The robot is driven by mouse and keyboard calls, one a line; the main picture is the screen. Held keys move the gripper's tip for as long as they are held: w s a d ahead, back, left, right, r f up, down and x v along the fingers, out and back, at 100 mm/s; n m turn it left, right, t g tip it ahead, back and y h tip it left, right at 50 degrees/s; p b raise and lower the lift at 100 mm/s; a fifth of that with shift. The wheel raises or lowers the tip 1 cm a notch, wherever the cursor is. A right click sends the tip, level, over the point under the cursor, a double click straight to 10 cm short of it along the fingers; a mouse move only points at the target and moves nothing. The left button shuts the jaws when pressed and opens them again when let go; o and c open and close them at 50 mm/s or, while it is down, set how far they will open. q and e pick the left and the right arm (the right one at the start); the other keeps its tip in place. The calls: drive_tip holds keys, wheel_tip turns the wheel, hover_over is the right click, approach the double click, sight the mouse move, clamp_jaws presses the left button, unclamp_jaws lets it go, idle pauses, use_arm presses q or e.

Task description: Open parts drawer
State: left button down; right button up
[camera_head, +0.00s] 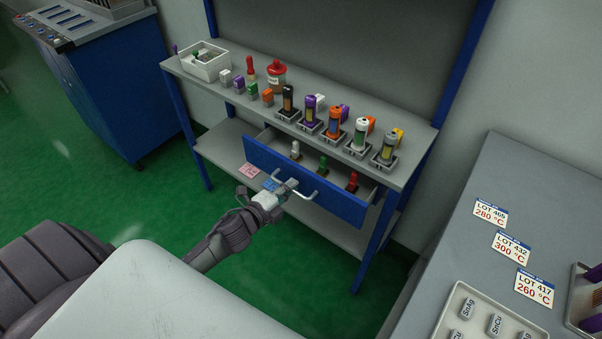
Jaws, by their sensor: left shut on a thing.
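The parts drawer (345,204) has a blue front and sits under the top of the grey bench in the head view. It stands partly pulled out. Small white (295,150), green (322,164) and red (352,182) parts show inside it. A light bar handle (313,194) is on its front. My left gripper (279,190) is at the left part of this handle and shut on it. The fingertips partly hide the handle there. My right gripper is not in view.
The bench top (230,100) holds a white bin (205,66), a red-lidded jar (276,76) and several coloured bottles in holders. A grey table (480,260) with lot cards stands at the right. A blue cabinet (118,95) stands at the left. Green floor is free before the bench.

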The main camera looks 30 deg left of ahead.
use_arm(q)
drive_tip(key=f+v, duration=0.2)
drive_tip(key=v, duration=0.7)
drive_tip(key=shift+s+p, duration=0.45)
drive_tip(key=shift+s, duration=0.05)
drive_tip(key=shift+a, duration=0.1)
drive_tip(key=c, duration=1.2)
unclamp_jaws()
drive_tip(key=v, duration=1.2)
